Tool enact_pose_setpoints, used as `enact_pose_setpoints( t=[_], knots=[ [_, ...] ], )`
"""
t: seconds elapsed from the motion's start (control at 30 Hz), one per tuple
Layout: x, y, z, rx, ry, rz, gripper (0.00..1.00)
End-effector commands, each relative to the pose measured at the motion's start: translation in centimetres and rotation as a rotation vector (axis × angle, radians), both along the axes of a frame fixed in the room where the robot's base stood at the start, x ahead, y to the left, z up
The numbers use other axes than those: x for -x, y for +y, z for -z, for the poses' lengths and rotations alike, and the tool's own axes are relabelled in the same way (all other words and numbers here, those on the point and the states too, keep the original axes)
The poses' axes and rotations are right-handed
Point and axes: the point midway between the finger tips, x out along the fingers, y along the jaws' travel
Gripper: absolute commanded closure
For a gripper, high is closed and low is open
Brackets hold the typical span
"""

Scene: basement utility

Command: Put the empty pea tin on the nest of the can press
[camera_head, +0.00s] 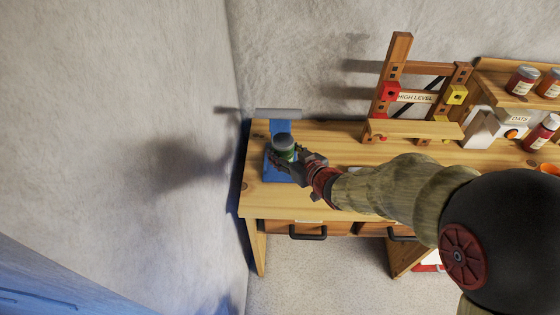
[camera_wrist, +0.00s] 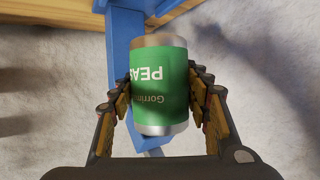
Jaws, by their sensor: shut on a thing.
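The pea tin (camera_wrist: 160,85) has a green label reading "PEAS" and bare metal ends. My gripper (camera_wrist: 163,98) is shut around its sides, a finger on each side. In the head view the tin (camera_head: 284,146) is upright between the fingers of my gripper (camera_head: 292,157), over the left end of the workbench. The blue can press (camera_head: 280,172) is on the bench beneath and behind the tin; its blue frame also shows in the wrist view (camera_wrist: 120,50). The tin and gripper hide the nest, and I cannot tell whether the tin touches it.
The wooden workbench (camera_head: 330,190) has drawers with dark handles. A wooden rack (camera_head: 400,95) with red and yellow blocks stands behind, right of the press. Jars (camera_head: 523,80) and a dispenser marked "OATS" (camera_head: 510,128) are farther right. The wall is close on the left.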

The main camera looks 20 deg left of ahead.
Motion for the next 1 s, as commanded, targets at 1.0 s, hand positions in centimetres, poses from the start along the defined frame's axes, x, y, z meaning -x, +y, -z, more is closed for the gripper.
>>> enact_pose_setpoints(
  t=[1.0],
  knots=[
    [-4.5, 2.2, 8.9, -0.001, -0.001, 0.0, 0.78]
  ],
)
